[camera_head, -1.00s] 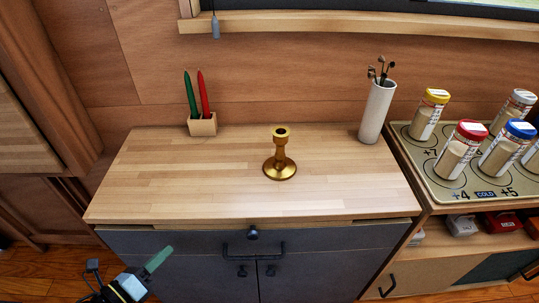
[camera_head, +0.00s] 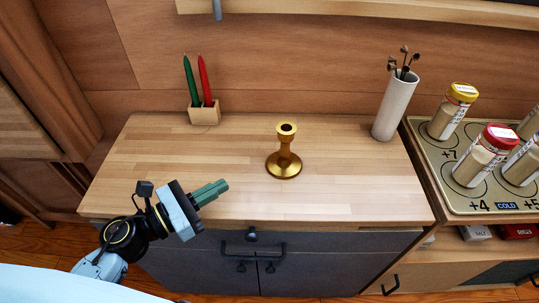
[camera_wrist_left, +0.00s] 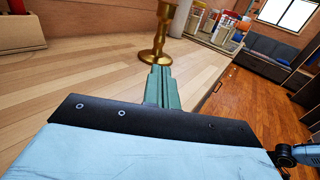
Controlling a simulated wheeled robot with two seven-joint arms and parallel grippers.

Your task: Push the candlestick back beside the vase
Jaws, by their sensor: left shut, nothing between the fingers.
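The brass candlestick (camera_head: 285,155) stands upright near the middle of the wooden cabinet top. The vase (camera_head: 396,105) is a tall white cylinder with dark stems, at the back right of the same top. My left gripper (camera_head: 222,187) is shut and empty, over the front left part of the top, left of and nearer than the candlestick and apart from it. In the left wrist view the green fingers (camera_wrist_left: 161,88) are together, with the candlestick (camera_wrist_left: 160,40) just beyond their tips; its top is cut off. My right gripper is not in view.
A small wooden holder (camera_head: 204,115) with a green and a red candle stands at the back left. Spice jars stand on a mat (camera_head: 455,195) at the right. The top (camera_head: 340,190) between candlestick and vase is clear.

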